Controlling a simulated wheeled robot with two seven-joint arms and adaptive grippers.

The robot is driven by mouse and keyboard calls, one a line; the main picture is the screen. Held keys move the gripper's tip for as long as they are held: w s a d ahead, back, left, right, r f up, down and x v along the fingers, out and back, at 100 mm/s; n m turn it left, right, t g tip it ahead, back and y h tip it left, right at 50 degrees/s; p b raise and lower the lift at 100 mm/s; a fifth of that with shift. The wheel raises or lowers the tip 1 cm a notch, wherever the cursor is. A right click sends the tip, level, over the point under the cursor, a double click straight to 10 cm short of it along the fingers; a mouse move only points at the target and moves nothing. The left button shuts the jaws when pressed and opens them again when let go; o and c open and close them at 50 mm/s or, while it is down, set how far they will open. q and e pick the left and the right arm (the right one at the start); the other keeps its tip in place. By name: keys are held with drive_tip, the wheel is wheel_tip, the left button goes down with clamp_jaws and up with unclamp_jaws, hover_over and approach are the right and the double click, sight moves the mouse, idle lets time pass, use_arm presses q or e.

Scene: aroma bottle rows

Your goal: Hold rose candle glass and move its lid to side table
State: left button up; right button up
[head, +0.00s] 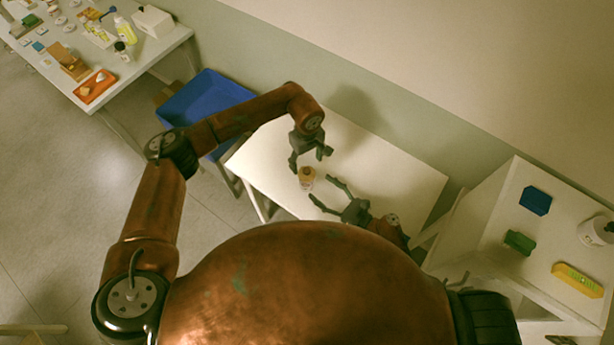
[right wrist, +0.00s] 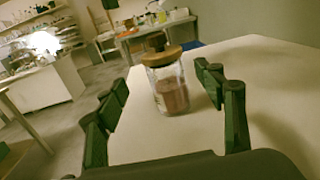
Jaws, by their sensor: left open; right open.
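The rose candle glass (head: 307,180) stands upright on the white table, and it also shows in the right wrist view as a clear jar with pinkish contents (right wrist: 171,92). Its tan lid (right wrist: 161,56) is on top, with a dark knob-like shape above it. My left gripper (head: 309,163) is open, just above the glass in the head view. My right gripper (head: 323,193) is open, low over the table to the right of the glass. In the right wrist view its fingers (right wrist: 170,105) point toward the glass, which stands ahead between them, apparently untouched.
The white table (head: 390,180) is otherwise clear. At the right, a white side table (head: 500,235) bears a blue block (head: 536,201), a green block (head: 519,242), a yellow item (head: 577,280) and a white container (head: 596,232). A blue bin (head: 205,105) stands left. A cluttered table (head: 150,58) is far left.

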sight(307, 177)
use_arm(q)
drive_tip(key=shift+w+f, duration=0.3)
drive_tip(key=shift+f, duration=0.25)
use_arm(e)
drive_tip(key=shift+w+f, duration=0.25)
drive_tip(key=shift+f, duration=0.3)
use_arm(q)
drive_tip(key=shift+w+a+b, duration=0.1)
drive_tip(key=shift+w+b, duration=0.05)
drive_tip(key=shift+b, duration=0.15)
use_arm(e)
drive_tip(key=shift+w+a, duration=0.15)
drive_tip(key=shift+w, duration=0.1)
drive_tip(key=shift+x, duration=3.7)
drive_tip(key=shift+c, duration=0.4)
